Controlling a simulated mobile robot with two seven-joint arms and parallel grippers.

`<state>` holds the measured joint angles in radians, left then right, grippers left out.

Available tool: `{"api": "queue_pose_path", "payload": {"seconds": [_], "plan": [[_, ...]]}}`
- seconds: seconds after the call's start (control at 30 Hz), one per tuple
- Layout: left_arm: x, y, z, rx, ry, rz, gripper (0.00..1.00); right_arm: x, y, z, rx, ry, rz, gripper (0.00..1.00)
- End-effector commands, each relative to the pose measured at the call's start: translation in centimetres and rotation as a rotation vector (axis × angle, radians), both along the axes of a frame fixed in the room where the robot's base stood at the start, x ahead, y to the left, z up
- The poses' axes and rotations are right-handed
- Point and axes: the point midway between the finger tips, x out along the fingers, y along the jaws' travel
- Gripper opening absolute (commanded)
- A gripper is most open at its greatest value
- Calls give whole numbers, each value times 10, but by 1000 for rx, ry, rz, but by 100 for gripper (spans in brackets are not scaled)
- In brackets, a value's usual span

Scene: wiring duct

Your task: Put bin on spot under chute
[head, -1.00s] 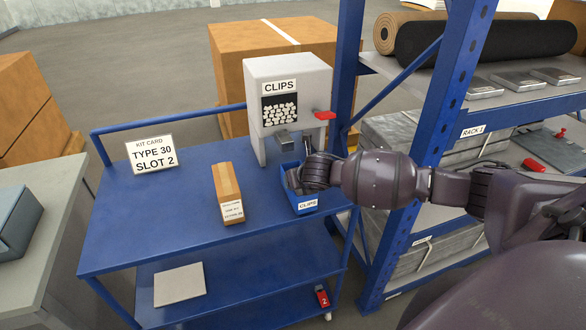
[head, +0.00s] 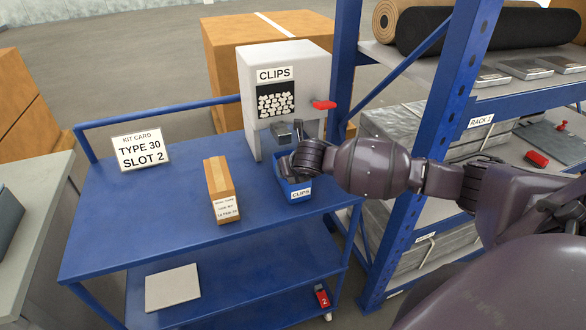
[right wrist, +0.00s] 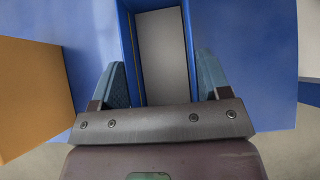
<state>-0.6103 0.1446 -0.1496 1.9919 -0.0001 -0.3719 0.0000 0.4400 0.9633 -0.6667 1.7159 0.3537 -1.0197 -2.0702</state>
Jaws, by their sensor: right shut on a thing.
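The blue bin (head: 283,187), labelled CLIPS, is at the right end of the blue cart's top (head: 150,220), in front of the grey clips dispenser (head: 250,125). The dispenser's small chute (head: 282,137) is just above and behind the bin's rim. My right gripper (head: 288,168) is shut on the bin, reaching in from the right and hiding part of it. In the right wrist view its two fingers (right wrist: 163,80) flank the bin's blue walls (right wrist: 126,45). The spot under the chute is hidden. My left gripper is not in view.
A brown carton (head: 221,188) stands left of the bin, and a kit card (head: 141,151) farther left reads TYPE 30, SLOT 2. A blue rack post (head: 460,100) rises close to my right arm.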

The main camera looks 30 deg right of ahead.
Motion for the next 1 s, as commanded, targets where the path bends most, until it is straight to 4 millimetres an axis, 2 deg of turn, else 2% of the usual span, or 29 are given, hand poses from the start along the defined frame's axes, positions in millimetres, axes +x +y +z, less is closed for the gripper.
{"api": "queue_pose_path", "payload": {"seconds": [0.13,0.17,0.3,0.67,0.83,1.0], "plan": [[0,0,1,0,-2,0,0,0,0,-3,-1,0,0,29],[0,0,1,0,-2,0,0,0,0,-3,-1,0,0,73],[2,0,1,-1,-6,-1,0,0,0,-3,0,1,-1,94],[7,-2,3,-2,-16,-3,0,0,0,0,0,-1,1,95],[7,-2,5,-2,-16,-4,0,-12,2,13,-1,0,1,95],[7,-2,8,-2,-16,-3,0,-32,7,35,-3,-1,2,95]]}}
